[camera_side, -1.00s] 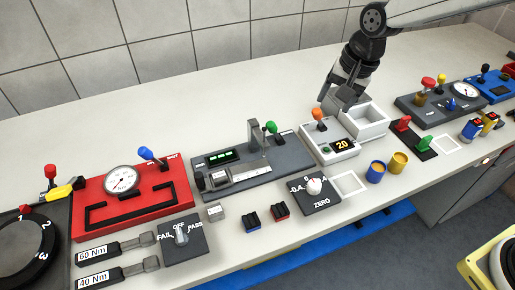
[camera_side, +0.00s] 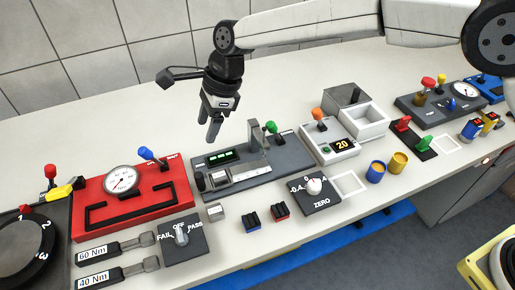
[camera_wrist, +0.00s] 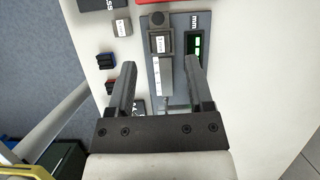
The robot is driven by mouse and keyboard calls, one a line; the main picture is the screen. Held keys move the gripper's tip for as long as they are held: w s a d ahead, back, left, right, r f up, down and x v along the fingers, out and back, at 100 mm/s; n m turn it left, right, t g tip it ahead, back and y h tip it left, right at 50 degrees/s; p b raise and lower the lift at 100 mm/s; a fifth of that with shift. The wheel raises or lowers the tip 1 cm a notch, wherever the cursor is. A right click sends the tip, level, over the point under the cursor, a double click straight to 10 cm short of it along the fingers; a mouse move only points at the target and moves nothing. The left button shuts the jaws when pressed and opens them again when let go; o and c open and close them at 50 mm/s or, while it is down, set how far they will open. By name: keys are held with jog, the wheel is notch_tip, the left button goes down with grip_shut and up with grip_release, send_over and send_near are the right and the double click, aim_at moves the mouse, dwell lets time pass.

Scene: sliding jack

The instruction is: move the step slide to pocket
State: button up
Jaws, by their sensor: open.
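The grey measuring station (camera_side: 292,160) lies flat on the bench, with a green "mm" display (camera_side: 222,156), a white scaled slide bar (camera_side: 246,172) and an upright grey post (camera_side: 254,136). The slide bar looks like the step slide, but I cannot be sure. In the wrist view the slide bar (camera_wrist: 162,76) shows between my finger tips, below a labelled block (camera_wrist: 160,43). My gripper (camera_side: 209,130) is open, empty and pointing down above the station's back left; its two fingers also show in the wrist view (camera_wrist: 160,70). I cannot tell which recess is the pocket.
A green-knobbed lever (camera_side: 270,127) stands at the station's right. A red gauge panel (camera_side: 180,193) is close on the left. A small metal block (camera_side: 216,212), blue block (camera_side: 251,226) and red block (camera_side: 279,211) lie in front. An open white tray (camera_side: 376,129) is at right.

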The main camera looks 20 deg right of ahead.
send_over(200, 174)
jog(key=d, duration=0.3)
notch_tip(200, 174, down, 8)
jog(key=shift+a, duration=0.2)
jog(key=shift+f, duration=0.1)
jog(key=shift+x, duration=3.8)
jog(key=shift+a, duration=0.1)
grip_shut()
